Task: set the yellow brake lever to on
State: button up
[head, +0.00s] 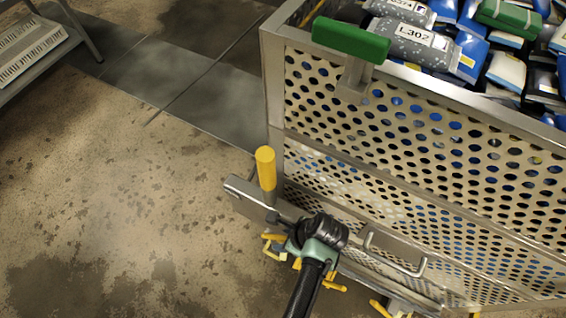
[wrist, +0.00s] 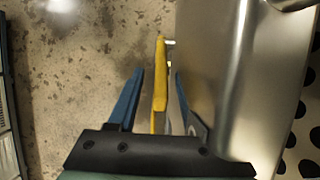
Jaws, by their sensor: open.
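A lever with a thick yellow grip (head: 265,168) on a dark stem stands nearly upright at the left end of the cart's metal rail in the head view. My gripper (head: 284,246) is low beside the cart, below and right of that grip; its fingers are hard to see there. In the wrist view the blue jaws (wrist: 155,76) are open, with a narrow yellow bar (wrist: 159,90) between them and gaps to either side. I cannot tell whether this bar is the upright lever or one of the lower yellow parts. No on/off marking is readable.
A perforated metal basket (head: 400,140) full of pouches stands on the right, with a green handle (head: 350,40) on its rim. A smooth steel plate (wrist: 235,80) lies close right of the jaws. A rack (head: 35,50) is at far left; the floor (head: 120,200) between is clear.

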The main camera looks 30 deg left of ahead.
jog(key=shift+w+a+f, duration=0.1)
jog(key=shift+a+f, duration=0.15)
jog(key=shift+f, duration=0.25)
grip_shut()
dwell(1.2)
